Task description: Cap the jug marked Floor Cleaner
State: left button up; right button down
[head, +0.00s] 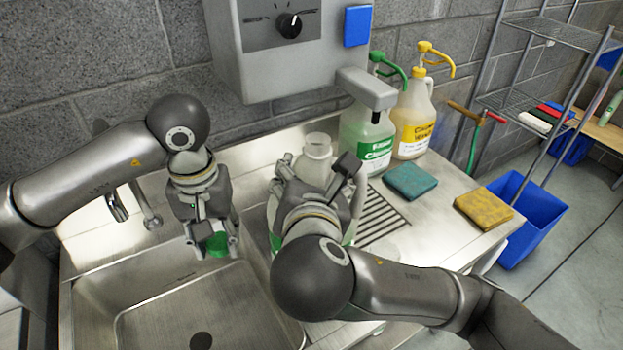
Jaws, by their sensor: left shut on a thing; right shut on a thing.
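A translucent white jug (318,148) with an open neck stands on the counter just right of the sink. My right gripper (316,170) is shut on this jug near its top. The gripper and arm hide most of its body and label; only bits of green show at its sides. My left gripper (216,247) is shut on a green cap (217,244) and holds it over the sink's back right part, left of the jug and apart from it. A second jug (368,139), with a green label and green pump, stands behind under the dispenser; its label reads like "Floor Cleaner".
A jug with a yellow label and pump (412,120) stands at the back right. A teal sponge (411,181) and a yellow sponge (483,208) lie on the counter. The grey dispenser (290,60) overhangs the back. The sink (150,270) is empty. A blue bin (525,215) stands right.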

aim_at(317, 139)
pick_arm(q)
jog(key=w+d+r, duration=0.4)
jog(key=d+r, duration=0.1)
jog(key=r, duration=0.4)
jog(key=w+d+r, duration=0.4)
jog(key=d+r, duration=0.1)
jog(key=r, duration=0.5)
jog(key=shift+r, duration=0.25)
jog(key=d+r+m, duration=0.1)
jog(key=d+m, duration=0.1)
jog(key=s+d+r+m, duration=0.1)
jog(key=d+r, duration=0.1)
jog(key=d+r+m, duration=0.1)
jog(key=d+m, duration=0.1)
jog(key=shift+s+d+r+m, duration=0.3)
jog(key=shift+s+r, duration=0.05)
jog(key=shift+s, duration=0.05)
jog(key=shift+s+d+r+m, duration=0.15)
jog(key=shift+d+r+m, duration=0.05)
jog(key=shift+r+m, duration=0.1)
jog(key=shift+f, duration=0.1)
jog(key=shift+a+f, duration=0.1)
jog(key=shift+f, duration=1.85)
jog(key=shift+s, duration=0.1)
